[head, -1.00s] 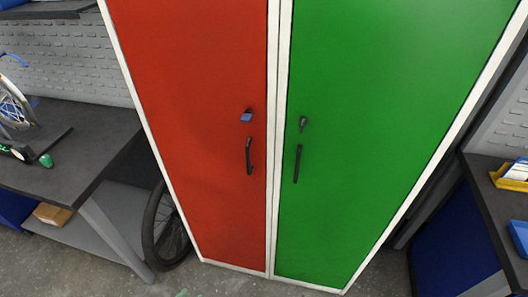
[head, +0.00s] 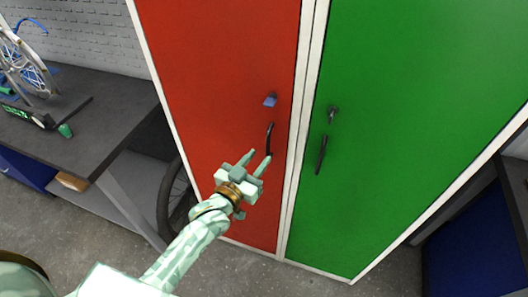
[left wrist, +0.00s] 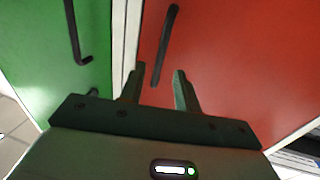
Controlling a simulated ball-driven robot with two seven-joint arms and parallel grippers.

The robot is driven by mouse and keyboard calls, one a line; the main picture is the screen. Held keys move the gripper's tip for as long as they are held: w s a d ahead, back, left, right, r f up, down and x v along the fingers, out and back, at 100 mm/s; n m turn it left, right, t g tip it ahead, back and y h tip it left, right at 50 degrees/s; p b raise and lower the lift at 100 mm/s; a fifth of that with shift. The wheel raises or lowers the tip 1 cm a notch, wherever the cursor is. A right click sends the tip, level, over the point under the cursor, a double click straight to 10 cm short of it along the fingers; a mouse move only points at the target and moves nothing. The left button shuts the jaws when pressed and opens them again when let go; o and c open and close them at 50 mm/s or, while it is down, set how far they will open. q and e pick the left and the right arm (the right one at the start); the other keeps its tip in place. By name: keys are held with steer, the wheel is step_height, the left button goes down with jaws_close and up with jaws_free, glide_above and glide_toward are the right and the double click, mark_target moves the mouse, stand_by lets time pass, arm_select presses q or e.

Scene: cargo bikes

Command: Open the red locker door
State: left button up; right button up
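The red locker door (head: 215,70) is shut, left of the green door in the head view. Its black upright bar handle (head: 269,138) sits near its right edge, below a lock with a blue tag (head: 270,101). My left gripper (head: 258,158) is open at the lower end of this handle. In the left wrist view the red door (left wrist: 230,60) is on the right. The handle (left wrist: 167,38) runs down to between the two spread fingers (left wrist: 160,86) in the picture. I cannot tell whether they touch it. My right gripper is not in view.
The green locker door (head: 400,90) with its own black handle (head: 321,154) is shut beside the red one. A dark workbench (head: 90,115) stands at the left, with a bicycle wheel (head: 178,190) beside the locker. Open concrete floor (head: 50,230) lies in front.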

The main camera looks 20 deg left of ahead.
mark_target(267, 148)
arm_select(q)
steer(key=shift+x, duration=1.9)
steer(key=shift+s, duration=0.1)
jaws_close()
